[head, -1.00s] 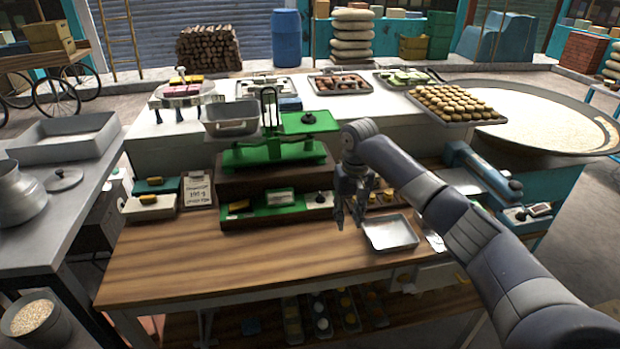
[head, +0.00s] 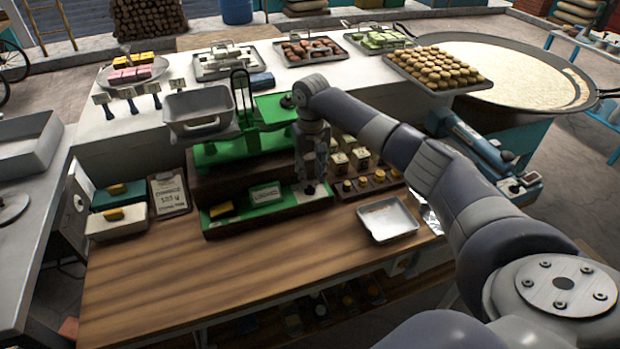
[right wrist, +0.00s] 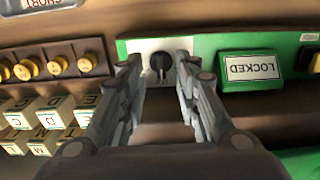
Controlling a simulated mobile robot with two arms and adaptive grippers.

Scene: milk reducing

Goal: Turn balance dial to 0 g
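The green balance (head: 238,150) stands on a dark base, with a grey metal pan (head: 200,112) on its left arm and a green plate on its right. A black dial (right wrist: 160,62) on a white plate sits on the base's front panel; in the right wrist view its pointer runs roughly up and down. My right gripper (head: 310,183) is at this dial in the head view. In the right wrist view the gripper (right wrist: 159,68) is open, with one finger on each side of the dial. Contact cannot be told. My left gripper is not in view.
A "LOCKED" plate (right wrist: 250,68) and a yellow knob (head: 222,209) share the panel. Labelled cubes (right wrist: 45,112) and small yellow weights (head: 363,183) stand to the right in the head view. A metal tray (head: 388,219) lies nearby. The wooden front table (head: 230,270) is clear.

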